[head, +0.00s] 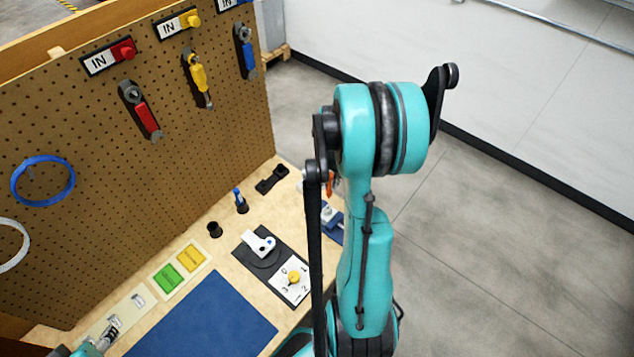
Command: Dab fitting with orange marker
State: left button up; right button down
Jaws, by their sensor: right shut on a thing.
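My teal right arm rises through the middle of the head view and hides most of my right gripper (327,177). A small orange piece, which looks like the orange marker (332,183), shows at the left edge of the arm, and my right gripper is shut on it. Just below is a light grey fitting (328,212) on a blue block (334,230), partly covered by the arm. I cannot tell whether the marker tip touches the fitting. Part of my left gripper (108,335) shows at the bottom left edge; its fingers are unclear.
A blue marker (239,199) stands in a holder beside an empty dark holder (214,229). A black plate with a white lever (260,245), a dial panel (292,280), green and yellow cards (180,268) and a blue mat (205,320) lie on the bench. A pegboard (150,180) stands behind.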

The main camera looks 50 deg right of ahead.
aim_at(329, 191)
jog(key=shift+f+b, duration=2)
jog(key=shift+f, duration=0.9)
jog(key=shift+a+f+b, duration=0.1)
jog(key=shift+f+b, duration=0.4)
jog(key=shift+b, duration=0.1)
jog(key=shift+r, duration=0.1)
jog(key=shift+r+p, duration=0.45)
jog(key=shift+r, duration=0.05)
jog(key=shift+r+p, duration=2.05)
jog(key=shift+r, duration=0.9)
